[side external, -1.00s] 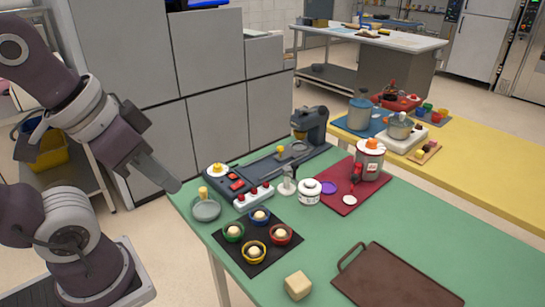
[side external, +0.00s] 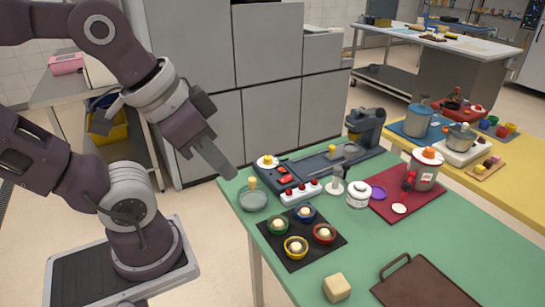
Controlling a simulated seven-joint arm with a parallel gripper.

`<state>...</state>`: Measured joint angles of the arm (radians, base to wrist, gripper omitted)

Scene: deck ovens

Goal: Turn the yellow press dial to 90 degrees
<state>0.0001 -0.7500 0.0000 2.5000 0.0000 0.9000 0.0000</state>
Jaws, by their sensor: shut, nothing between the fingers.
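The grey press (side external: 320,166) lies along the far left edge of the green table. A round white dial with a yellow knob (side external: 267,161) sits on its near left end. I take this to be the yellow press dial; its exact angle is too small to read. A second yellow knob (side external: 334,150) stands further along the press. My gripper (side external: 229,172) is shut and empty. In the picture its tip is just left of the dial and slightly lower, apart from it, by the table's left corner.
A bowl with a yellow-topped item (side external: 253,198) and a white block with red buttons (side external: 302,192) stand near the press. A black mat (side external: 299,261) holds several coloured cups. A pot (side external: 425,170) stands on a red mat.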

